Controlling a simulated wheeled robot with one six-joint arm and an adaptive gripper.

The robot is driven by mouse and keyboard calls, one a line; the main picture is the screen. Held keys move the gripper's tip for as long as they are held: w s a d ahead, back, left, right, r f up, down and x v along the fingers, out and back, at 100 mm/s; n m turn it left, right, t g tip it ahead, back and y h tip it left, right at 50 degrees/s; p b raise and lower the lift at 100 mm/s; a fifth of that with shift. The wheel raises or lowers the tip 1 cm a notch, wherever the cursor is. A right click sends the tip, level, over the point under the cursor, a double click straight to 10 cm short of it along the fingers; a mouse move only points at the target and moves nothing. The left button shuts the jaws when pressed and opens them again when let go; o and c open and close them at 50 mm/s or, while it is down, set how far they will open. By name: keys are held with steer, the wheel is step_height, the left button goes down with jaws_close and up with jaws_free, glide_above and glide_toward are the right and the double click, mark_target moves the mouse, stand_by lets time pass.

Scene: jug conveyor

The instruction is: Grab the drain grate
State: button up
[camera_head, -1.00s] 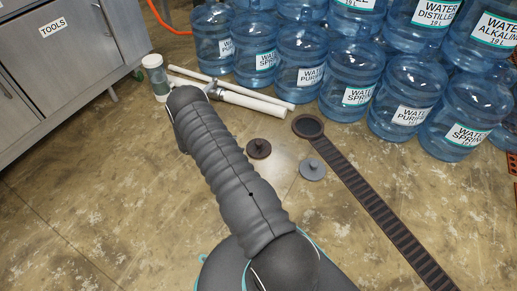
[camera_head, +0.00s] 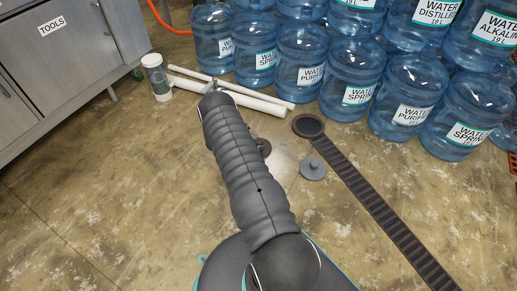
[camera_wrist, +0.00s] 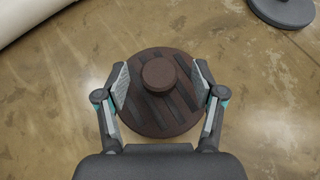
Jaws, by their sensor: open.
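The drain grate is a round, dark brown slotted disc with a raised knob in its middle. In the wrist view the drain grate (camera_wrist: 158,112) lies on the floor between the fingers of my gripper (camera_wrist: 160,88). The fingers are open, one on each side of the knob, over the disc, with gaps to the knob. In the head view my arm hides most of the drain grate (camera_head: 264,147); only its right part shows. The gripper's fingers are hidden there behind the arm.
A grey knobbed disc (camera_head: 312,169) lies right of the grate, near a long dark floor drain channel (camera_head: 385,215) with a round end. Blue water jugs (camera_head: 348,78) line the back; a tool cabinet (camera_head: 65,70) stands left.

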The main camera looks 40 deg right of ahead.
steer(key=shift+s+d+f, duration=0.15)
steer(key=shift+d+f, duration=0.2)
steer(key=shift+d, duration=0.2)
steer(key=shift+c, duration=0.2)
jaws_close()
